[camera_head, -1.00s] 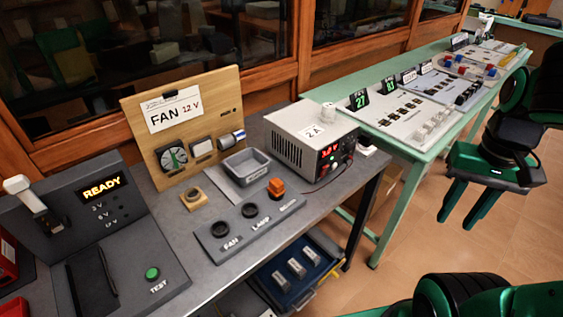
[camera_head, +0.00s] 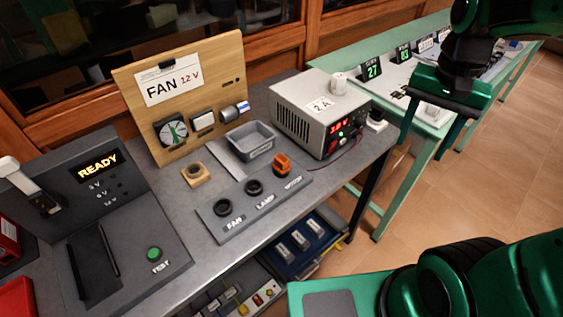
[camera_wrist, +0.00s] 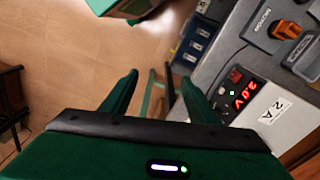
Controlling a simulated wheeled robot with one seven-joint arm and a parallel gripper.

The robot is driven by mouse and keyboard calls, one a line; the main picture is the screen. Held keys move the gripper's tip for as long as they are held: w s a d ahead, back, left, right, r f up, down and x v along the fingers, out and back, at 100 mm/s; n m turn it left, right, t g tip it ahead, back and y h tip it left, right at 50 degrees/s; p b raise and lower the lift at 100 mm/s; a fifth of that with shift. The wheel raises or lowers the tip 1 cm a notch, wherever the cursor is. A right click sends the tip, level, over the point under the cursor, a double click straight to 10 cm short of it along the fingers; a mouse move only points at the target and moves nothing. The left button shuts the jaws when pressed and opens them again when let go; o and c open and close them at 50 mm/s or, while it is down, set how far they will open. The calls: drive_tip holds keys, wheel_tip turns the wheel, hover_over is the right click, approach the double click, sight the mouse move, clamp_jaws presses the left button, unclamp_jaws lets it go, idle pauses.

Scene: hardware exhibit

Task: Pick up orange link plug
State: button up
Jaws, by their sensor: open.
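The orange link plug (camera_head: 283,166) sits in the MOTOR socket at the right end of a grey socket strip (camera_head: 222,234) on the bench. It also shows near the top right of the wrist view (camera_wrist: 286,29). My gripper (camera_head: 418,148) is open and empty. It hangs in the upper right of the head view, right of the power supply and well away from the plug. In the wrist view both fingers (camera_wrist: 160,80) are spread with nothing between them.
The power supply (camera_head: 300,118) stands between my gripper and the plug. A grey tray (camera_head: 262,150) lies just behind the plug. A green table (camera_head: 385,150) stands at the back right. A drawer with metal pieces (camera_head: 290,262) lies below the bench.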

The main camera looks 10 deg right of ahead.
drive_tip(key=w+a+m, duration=0.1)
drive_tip(key=w+a, duration=0.6)
drive_tip(key=a, duration=0.3)
drive_tip(key=m, duration=0.2)
approach(284, 156)
drive_tip(key=shift+s+d+f, duration=0.15)
drive_tip(key=shift+s+d, duration=0.1)
drive_tip(key=shift+d, duration=0.05)
wheel_tip(284, 156, down, 4)
drive_tip(key=shift+f, duration=0.2)
drive_tip(key=shift+w+a+f, duration=0.1)
drive_tip(key=shift+f, duration=1.3)
drive_tip(key=shift+w+a+f, duration=0.1)
drive_tip(key=shift+f, duration=1.3)
drive_tip(key=shift+c, duration=0.3)
drive_tip(key=c, duration=1.1)
